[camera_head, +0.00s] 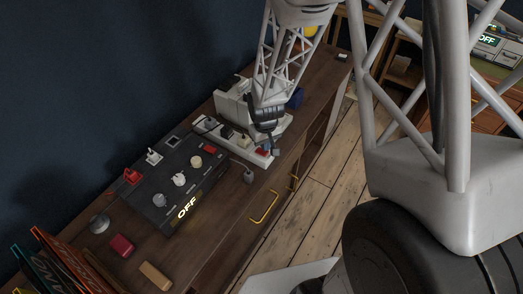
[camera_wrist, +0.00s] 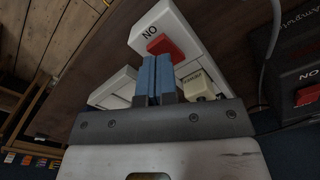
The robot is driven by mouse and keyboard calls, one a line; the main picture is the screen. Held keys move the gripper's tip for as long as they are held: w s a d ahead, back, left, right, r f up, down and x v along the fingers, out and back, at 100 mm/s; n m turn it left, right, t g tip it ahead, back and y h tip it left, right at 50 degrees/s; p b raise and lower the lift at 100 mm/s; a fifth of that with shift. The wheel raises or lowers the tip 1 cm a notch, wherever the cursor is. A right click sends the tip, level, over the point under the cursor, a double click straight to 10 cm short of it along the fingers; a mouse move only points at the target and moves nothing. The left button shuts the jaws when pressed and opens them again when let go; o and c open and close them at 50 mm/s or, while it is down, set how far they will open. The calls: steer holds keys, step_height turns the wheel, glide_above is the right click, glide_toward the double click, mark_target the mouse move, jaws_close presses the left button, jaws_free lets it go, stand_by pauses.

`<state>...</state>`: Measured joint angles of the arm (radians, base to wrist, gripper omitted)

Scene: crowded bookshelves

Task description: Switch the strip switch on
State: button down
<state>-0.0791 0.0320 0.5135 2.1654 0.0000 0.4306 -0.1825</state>
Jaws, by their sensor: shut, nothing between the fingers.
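A white power strip (camera_head: 244,155) lies on the wooden cabinet top. In the wrist view its white end (camera_wrist: 146,24) carries the letters ON, seen upside down, and the red strip switch (camera_wrist: 165,47). The red switch (camera_head: 262,153) shows small in the head view, close to my fingertips. My gripper (camera_wrist: 155,66) is shut and empty, its blue fingertips pressed together just beside the red switch. Whether they touch the switch, and which way it is tipped, I cannot tell. In the head view my gripper (camera_head: 275,151) is over the strip's near end.
A cream plug (camera_wrist: 197,84) sits in the strip beside my fingers. A dark panel (camera_head: 155,185) with several knobs and a lit OFF display (camera_head: 187,207) stands to the left. Red and tan blocks (camera_head: 155,276) and books (camera_head: 75,262) are at lower left.

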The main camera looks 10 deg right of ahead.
steer(key=shift+f, duration=1.25)
stand_by(1.3)
steer(key=shift+r, duration=3.5)
steer(key=s+d+r+m+t, duration=0.1)
steer(key=s+d+r, duration=0.1)
steer(key=s+r, duration=0.9)
steer(key=s+d+r+m+t, duration=0.1)
steer(key=s+d+r+m, duration=0.1)
steer(key=s+r, duration=1)
step_height(320, 180, up, 6)
steer(key=shift+s+d+r+t, duration=0.15)
steer(key=shift+s+d+t, duration=0.15)
